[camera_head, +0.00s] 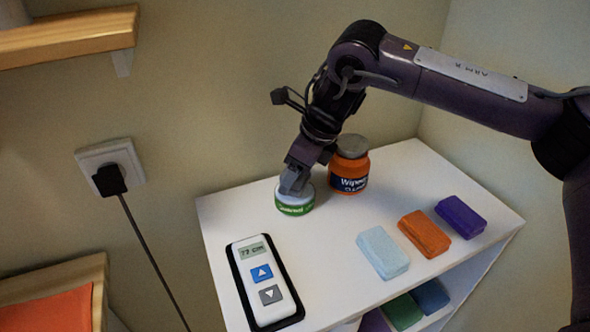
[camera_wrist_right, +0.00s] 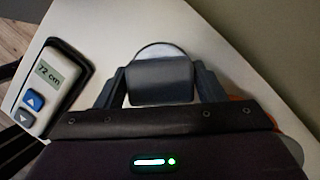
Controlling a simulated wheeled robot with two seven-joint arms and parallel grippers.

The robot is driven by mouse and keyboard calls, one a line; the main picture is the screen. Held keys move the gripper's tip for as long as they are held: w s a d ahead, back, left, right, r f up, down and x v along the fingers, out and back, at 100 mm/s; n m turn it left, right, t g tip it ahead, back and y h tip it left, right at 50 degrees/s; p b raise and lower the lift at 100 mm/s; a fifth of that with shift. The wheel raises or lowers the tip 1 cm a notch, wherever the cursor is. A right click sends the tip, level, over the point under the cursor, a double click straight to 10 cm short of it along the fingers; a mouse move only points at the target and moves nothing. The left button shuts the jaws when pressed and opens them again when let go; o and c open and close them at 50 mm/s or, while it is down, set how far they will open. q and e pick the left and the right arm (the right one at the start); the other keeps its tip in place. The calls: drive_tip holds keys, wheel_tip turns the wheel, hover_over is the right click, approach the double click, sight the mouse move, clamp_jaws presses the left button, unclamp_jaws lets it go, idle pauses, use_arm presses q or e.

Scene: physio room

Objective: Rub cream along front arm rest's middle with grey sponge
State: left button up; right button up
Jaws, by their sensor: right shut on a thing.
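My right gripper (camera_head: 297,172) points down over a low round tub (camera_head: 295,208) with a green and white label. It is shut on the grey sponge (camera_wrist_right: 160,82), which sits between both fingers in the wrist view. The sponge's lower end (camera_head: 292,188) is at the tub's top; whether it touches cream inside is hidden. The tub's pale round rim (camera_wrist_right: 161,48) shows beyond the sponge in the wrist view. I cannot identify the front arm rest for certain. My left gripper is not in view.
An orange jar (camera_head: 348,178) with a grey lid stands close beside the gripper. A remote (camera_head: 264,280) reading 72 cm lies at the white shelf's (camera_head: 330,240) front left. Light blue (camera_head: 383,252), orange (camera_head: 424,233) and purple (camera_head: 461,216) sponges lie at right. An orange pad (camera_head: 50,312) is bottom left.

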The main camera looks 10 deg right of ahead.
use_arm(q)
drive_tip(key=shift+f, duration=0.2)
use_arm(e)
drive_tip(key=shift+f, duration=0.5)
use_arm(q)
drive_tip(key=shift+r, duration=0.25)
use_arm(e)
drive_tip(key=shift+f, duration=0.15)
idle(1.2)
drive_tip(key=shift+r+p, duration=1.2)
drive_tip(key=shift+r, duration=0.15)
drive_tip(key=shift+r+p, duration=1.05)
drive_tip(key=shift+r, duration=0.1)
drive_tip(key=shift+r+p, duration=1.05)
drive_tip(key=shift+r, duration=0.1)
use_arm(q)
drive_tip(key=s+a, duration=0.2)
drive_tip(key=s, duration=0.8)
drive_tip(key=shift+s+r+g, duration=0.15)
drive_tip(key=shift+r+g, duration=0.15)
use_arm(e)
drive_tip(key=shift+f, duration=0.15)
